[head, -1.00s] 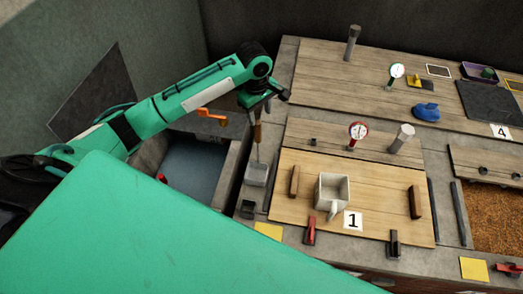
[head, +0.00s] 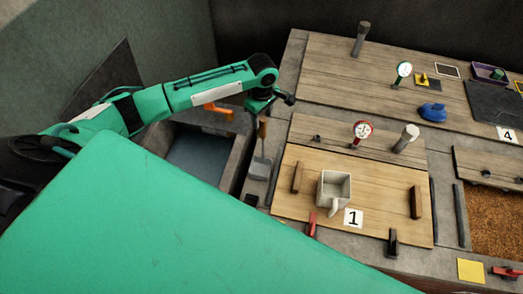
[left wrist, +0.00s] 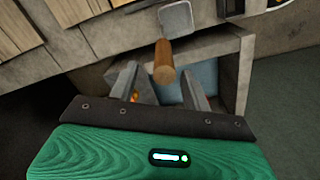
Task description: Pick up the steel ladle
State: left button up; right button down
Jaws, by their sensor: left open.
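A tool with a wooden handle and a squarish grey metal head, seemingly the steel ladle (head: 260,166), stands handle-up at the left edge of the counter in the head view. In the left wrist view its wooden handle (left wrist: 163,62) points toward me, with the grey head (left wrist: 176,18) beyond. My left gripper (head: 268,104) is just above the handle's top in the head view. In the left wrist view the left gripper (left wrist: 161,88) is open, its fingers on either side of the handle's near end. Contact cannot be made out. My right gripper is not in view.
A square light cup (head: 334,188) sits on the wooden board (head: 385,200) marked 1, right of the tool. A sunken basin (head: 200,155) with an orange tap (head: 216,110) lies left. A gauge (head: 363,130) and grey post (head: 406,137) stand behind.

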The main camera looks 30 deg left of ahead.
aim_at(263, 125)
pick_arm(q)
jog(key=shift+s+d+f+p, duration=0.15)
jog(key=shift+f+p, duration=0.2)
jog(key=shift+f, duration=0.7)
jog(key=shift+s+d+f+p, duration=0.15)
jog(key=shift+f+p, duration=0.15)
jog(key=shift+f, duration=0.75)
grip_shut()
